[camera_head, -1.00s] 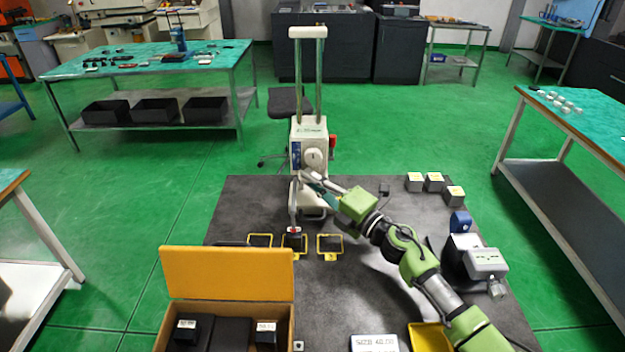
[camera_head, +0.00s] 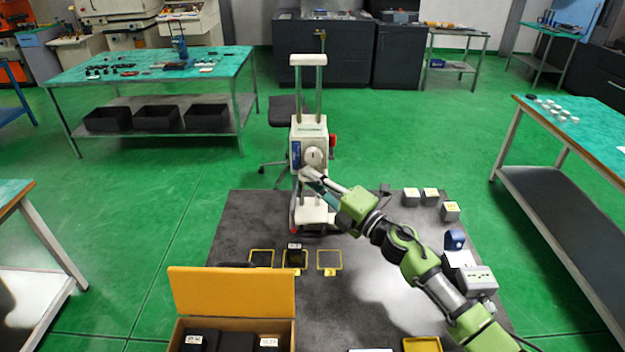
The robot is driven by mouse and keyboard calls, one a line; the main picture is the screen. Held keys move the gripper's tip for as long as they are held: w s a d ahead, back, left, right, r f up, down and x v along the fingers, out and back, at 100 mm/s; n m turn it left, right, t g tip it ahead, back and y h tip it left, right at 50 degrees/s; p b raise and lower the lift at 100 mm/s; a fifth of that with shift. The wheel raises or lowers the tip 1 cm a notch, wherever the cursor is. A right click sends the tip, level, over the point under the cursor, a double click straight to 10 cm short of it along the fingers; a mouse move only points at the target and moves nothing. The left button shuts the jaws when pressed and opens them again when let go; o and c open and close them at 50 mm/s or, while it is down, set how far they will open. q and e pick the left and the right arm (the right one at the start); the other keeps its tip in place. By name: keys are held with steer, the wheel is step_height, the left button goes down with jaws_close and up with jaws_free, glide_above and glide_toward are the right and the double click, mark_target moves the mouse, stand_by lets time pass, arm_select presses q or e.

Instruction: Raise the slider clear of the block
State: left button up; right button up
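The slider (camera_head: 309,145) is a cream box with a round knob (camera_head: 314,157), on two upright columns (camera_head: 319,90) joined by a crossbar. A thin vertical part hangs at its lower left, and its tip appears above and apart from the dark block (camera_head: 294,258). The block sits in the middle yellow frame on the dark table, with a small pale label. My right gripper (camera_head: 309,174) is at the slider's front, just below the knob. Whether its fingers are open or shut, or touch the knob, is too small to tell. My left gripper is not in view.
Empty-looking yellow frames (camera_head: 329,260) flank the block. An orange-lidded box (camera_head: 231,293) stands at front left. Small grey cubes (camera_head: 431,194) stand at back right. A grey-white device (camera_head: 474,279) is beside my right arm. The dark table (camera_head: 250,220) is clear at back left.

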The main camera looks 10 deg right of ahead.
steer(key=v, duration=1.2)
